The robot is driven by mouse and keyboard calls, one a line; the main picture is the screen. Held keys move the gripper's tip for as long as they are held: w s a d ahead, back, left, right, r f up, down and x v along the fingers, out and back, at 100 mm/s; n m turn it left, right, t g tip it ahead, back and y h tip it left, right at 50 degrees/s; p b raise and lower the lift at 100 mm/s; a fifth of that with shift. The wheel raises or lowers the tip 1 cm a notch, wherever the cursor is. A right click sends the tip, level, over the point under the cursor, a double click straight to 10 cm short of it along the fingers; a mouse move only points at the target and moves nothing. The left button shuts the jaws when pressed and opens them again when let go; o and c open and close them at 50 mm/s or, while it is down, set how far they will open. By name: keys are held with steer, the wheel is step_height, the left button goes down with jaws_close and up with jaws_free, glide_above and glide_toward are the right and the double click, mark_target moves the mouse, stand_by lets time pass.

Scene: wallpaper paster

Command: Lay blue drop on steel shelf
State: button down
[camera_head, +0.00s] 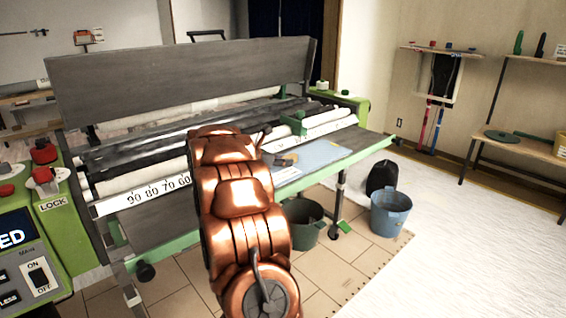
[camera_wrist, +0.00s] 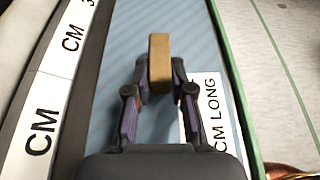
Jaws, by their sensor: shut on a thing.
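My gripper (camera_wrist: 160,95) is shut on a small tan block (camera_wrist: 159,62), held upright between its two fingers. Below it lies a flat light blue sheet (camera_wrist: 190,28), which I take to be the blue drop. In the head view the blue sheet (camera_head: 318,155) lies on a grey metal shelf (camera_head: 358,142) at the right front of the pasting machine. My copper arm reaches across the machine and hides part of the shelf; the gripper shows only as a small dark shape there. I cannot tell if the block touches the sheet.
A white scale strip (camera_wrist: 55,95) runs along the left of the sheet, and a white label (camera_wrist: 215,115) lies under the gripper's right side. A blue bucket (camera_head: 390,213) and a dark bucket (camera_head: 303,222) stand on the floor. The green control panel (camera_head: 62,225) is at left.

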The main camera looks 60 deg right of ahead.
steer(key=shift+f, duration=0.15)
steer(key=c, duration=1)
jaws_free()
steer(key=shift+r, duration=0.2)
steer(key=v, duration=1.2)
steer(key=shift+f, duration=0.15)
steer(key=shift+s, duration=0.15)
